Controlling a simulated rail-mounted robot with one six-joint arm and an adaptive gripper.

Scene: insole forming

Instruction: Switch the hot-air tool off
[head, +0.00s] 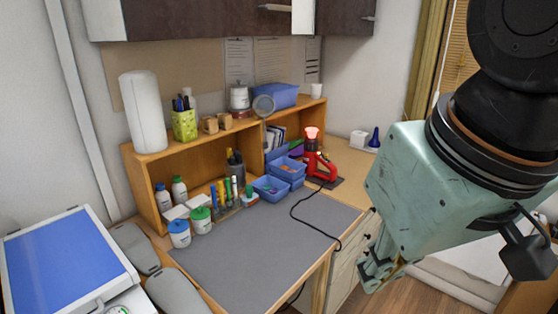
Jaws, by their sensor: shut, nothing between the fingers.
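The red hot-air tool (325,166) stands at the back right of the workbench, at the right end of the shelf. Its upward-facing nozzle (312,134) glows red. A black cord runs from it over the mat and off the front edge. Its switch is too small to make out. My gripper (372,274) is at the lower right, in front of the bench's right end and well apart from the tool. It is shut and empty, pointing down and to the left.
The grey mat (250,240) is mostly clear. Blue bins (271,188) stand left of the tool, with bottles and jars (179,233) further left. A wooden shelf (240,128) lines the back. A blue-topped machine (65,262) stands at the left. A blue bottle (375,138) is behind, right.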

